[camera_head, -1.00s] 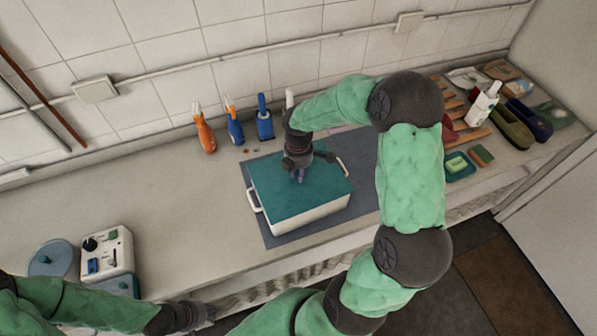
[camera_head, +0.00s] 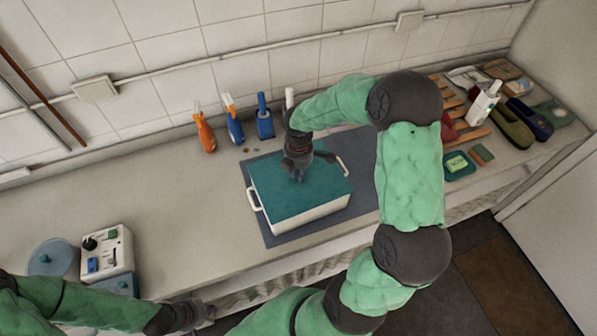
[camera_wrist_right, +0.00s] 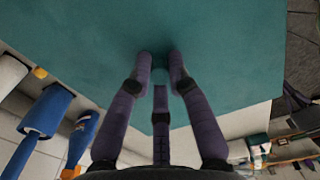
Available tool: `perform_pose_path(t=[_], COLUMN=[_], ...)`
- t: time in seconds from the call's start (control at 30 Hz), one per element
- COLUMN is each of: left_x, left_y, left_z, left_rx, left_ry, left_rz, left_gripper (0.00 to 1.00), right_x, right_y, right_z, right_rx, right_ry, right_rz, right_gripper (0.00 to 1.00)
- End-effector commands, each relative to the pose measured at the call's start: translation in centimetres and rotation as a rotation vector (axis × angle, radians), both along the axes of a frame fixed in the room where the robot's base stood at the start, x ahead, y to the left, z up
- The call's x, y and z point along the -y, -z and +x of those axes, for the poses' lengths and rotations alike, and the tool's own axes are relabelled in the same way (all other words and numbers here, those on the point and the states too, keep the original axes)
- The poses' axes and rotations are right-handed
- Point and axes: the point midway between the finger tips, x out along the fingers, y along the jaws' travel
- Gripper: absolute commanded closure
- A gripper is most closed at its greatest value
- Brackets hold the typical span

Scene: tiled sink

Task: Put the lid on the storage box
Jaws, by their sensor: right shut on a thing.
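The storage box (camera_head: 318,214) is white with side handles and stands on a dark mat. Its teal lid (camera_head: 275,201) covers the box top and looks roughly lined up with the rim; I cannot tell whether it is fully seated. My right gripper (camera_head: 299,176) points down at the middle of the lid. In the right wrist view its fingertips (camera_wrist_right: 160,60) are close together against the teal lid (camera_wrist_right: 215,40). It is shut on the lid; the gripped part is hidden. My left gripper (camera_head: 205,312) is low at the counter's front edge, away from the box, its fingers too small to read.
Behind the box stand an orange spray bottle (camera_head: 204,136), a blue spray bottle (camera_head: 234,125) and a blue bottle (camera_head: 264,122). A white device (camera_head: 112,252) sits at the left. Shoes (camera_head: 513,130) and brushes crowd the right.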

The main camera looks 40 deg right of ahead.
Motion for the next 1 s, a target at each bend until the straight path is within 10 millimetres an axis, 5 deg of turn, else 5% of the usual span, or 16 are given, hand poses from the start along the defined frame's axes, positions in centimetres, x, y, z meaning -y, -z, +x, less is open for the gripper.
perform_pose_path(t=[0.3, 0.33, 0.4, 0.63, 0.77, 1.0], left_x=[0.00, 0.00, 0.00, 0.00, 0.00, 0.00], left_y=[-0.01, -0.01, -0.01, -0.01, -0.01, -0.01], left_z=[0.00, 0.00, 0.00, 0.00, 0.00, 0.00], left_rx=[0.000, 0.000, 0.000, 0.000, 0.000, 0.000], left_ry=[0.000, 0.000, 0.000, 0.000, 0.000, 0.000], left_rz=[0.000, 0.000, 0.000, 0.000, 0.000, 0.000], left_gripper=[1.00, 1.00, 1.00, 1.00, 1.00, 1.00], right_x=[0.00, 0.01, 0.00, 0.00, 0.00, 0.00], right_y=[0.00, 0.00, 0.00, 0.00, 0.01, 0.00], right_z=[0.00, 0.00, 0.00, 0.00, -0.01, 0.00], right_rx=[0.000, 0.000, 0.000, 0.000, 0.000, 0.000], right_ry=[0.000, 0.000, 0.000, 0.000, 0.000, 0.000], right_rz=[0.000, 0.000, 0.000, 0.000, 0.000, 0.000], right_gripper=[1.00, 0.72, 0.53, 0.53, 0.30, 0.30])
